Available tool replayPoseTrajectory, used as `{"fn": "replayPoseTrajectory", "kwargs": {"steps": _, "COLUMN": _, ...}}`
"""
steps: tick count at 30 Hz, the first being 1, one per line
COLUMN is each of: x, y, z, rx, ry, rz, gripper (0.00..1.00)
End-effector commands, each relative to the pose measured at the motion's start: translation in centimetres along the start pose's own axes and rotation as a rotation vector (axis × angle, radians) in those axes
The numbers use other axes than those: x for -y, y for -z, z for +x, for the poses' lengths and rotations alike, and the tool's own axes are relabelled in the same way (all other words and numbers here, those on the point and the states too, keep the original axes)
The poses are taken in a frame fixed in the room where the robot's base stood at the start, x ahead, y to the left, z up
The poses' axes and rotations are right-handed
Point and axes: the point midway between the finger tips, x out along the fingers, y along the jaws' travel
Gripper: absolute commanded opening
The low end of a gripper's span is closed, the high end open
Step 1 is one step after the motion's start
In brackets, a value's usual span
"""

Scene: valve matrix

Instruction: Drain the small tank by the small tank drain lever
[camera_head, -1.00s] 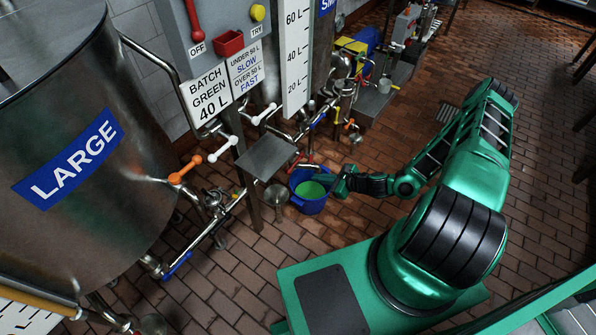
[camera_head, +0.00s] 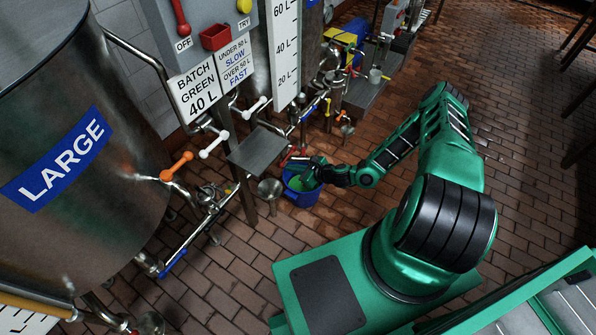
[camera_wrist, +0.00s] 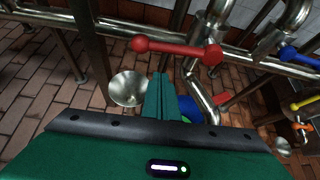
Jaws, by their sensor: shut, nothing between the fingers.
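A red lever (camera_wrist: 178,50) with a round knob lies across a metal pipe valve in the wrist view, just beyond my fingertips. It shows small in the head view (camera_head: 290,157), above a blue bucket (camera_head: 301,197) holding green liquid. No label on the lever is readable. My gripper (camera_wrist: 160,78) is shut and empty, pointing at the lever's middle with a small apparent gap; contact cannot be told. In the head view my gripper (camera_head: 314,166) is over the bucket's far side. The small tank (camera_head: 313,35) is mostly cut off at the top edge.
A metal funnel (camera_wrist: 128,88) stands left of my fingers. A blue lever (camera_wrist: 299,57) and a yellow lever (camera_wrist: 308,102) are to the right. A grey plate (camera_head: 257,150) on a post stands left of the bucket. Brick floor to the right is open.

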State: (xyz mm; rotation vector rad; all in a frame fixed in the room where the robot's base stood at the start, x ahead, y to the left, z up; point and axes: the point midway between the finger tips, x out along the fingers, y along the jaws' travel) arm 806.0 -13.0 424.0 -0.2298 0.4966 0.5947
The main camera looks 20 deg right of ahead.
Motion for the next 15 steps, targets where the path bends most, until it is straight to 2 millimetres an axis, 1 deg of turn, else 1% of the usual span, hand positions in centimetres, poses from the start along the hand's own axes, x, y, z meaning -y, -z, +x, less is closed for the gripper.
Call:
{"fn": "replayPoseTrajectory", "kwargs": {"steps": 1, "x": 0.2, "y": -0.8, "z": -0.3, "rx": 0.001, "ry": 0.001, "rz": -0.001, "gripper": 0.00}}
{"fn": "replayPoseTrajectory", "kwargs": {"steps": 7, "x": 0.1, "y": -2.5, "z": -1.0, "rx": 0.001, "ry": 0.001, "rz": -0.002, "gripper": 0.00}}
{"fn": "replayPoseTrajectory", "kwargs": {"steps": 10, "x": 0.1, "y": -2.9, "z": -1.2, "rx": 0.001, "ry": 0.001, "rz": -0.001, "gripper": 0.00}}
{"fn": "replayPoseTrajectory", "kwargs": {"steps": 15, "x": 0.1, "y": -3.1, "z": -1.2, "rx": 0.001, "ry": 0.001, "rz": -0.001, "gripper": 0.00}}
